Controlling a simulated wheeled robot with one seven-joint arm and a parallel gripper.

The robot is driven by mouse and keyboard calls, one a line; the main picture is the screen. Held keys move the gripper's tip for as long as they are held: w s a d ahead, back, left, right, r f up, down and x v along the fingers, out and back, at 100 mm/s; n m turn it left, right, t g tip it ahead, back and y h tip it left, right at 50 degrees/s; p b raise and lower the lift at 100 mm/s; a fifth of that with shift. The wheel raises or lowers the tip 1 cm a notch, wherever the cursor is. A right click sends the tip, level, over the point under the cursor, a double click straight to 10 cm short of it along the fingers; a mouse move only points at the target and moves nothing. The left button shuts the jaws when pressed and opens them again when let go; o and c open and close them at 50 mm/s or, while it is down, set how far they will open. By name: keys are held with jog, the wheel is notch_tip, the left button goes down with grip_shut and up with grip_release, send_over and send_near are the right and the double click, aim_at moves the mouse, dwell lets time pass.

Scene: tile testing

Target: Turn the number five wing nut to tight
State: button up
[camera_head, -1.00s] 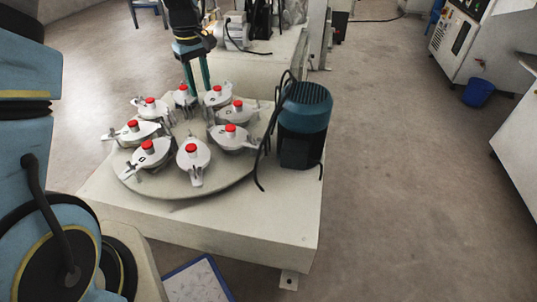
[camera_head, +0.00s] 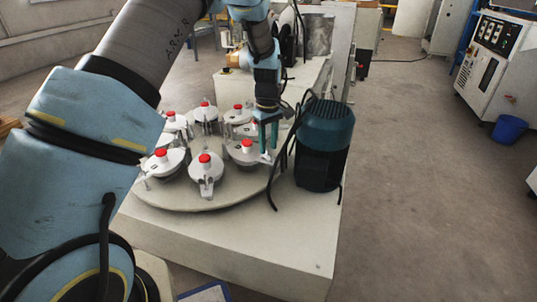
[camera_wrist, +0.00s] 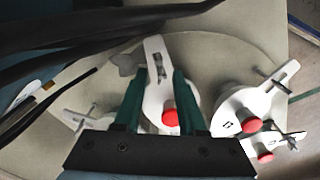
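In the head view, white clamps with red knobs stand in a ring on a round turntable (camera_head: 205,203). My gripper (camera_head: 267,148) points down at the turntable's right side, beside a white clamp (camera_head: 240,153). In the wrist view, my gripper (camera_wrist: 158,74) has its two green fingers apart, with a white clamp (camera_wrist: 153,103) below and between them. The slotted end of that clamp, with a small metal wing nut (camera_wrist: 159,66), shows between the fingertips. I cannot tell whether they touch it. I cannot read a number five on any clamp.
A blue-green motor (camera_head: 326,125) with black cables stands close to the right of my gripper. Dark cables (camera_wrist: 75,50) cross the upper left of the wrist view. Another clamp (camera_wrist: 235,112) sits to the right of my fingers. The floor to the right is mostly clear.

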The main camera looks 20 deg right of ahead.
aim_at(267, 155)
jog(key=shift+f, duration=1.3)
jog(key=shift+c, duration=0.2)
grip_shut()
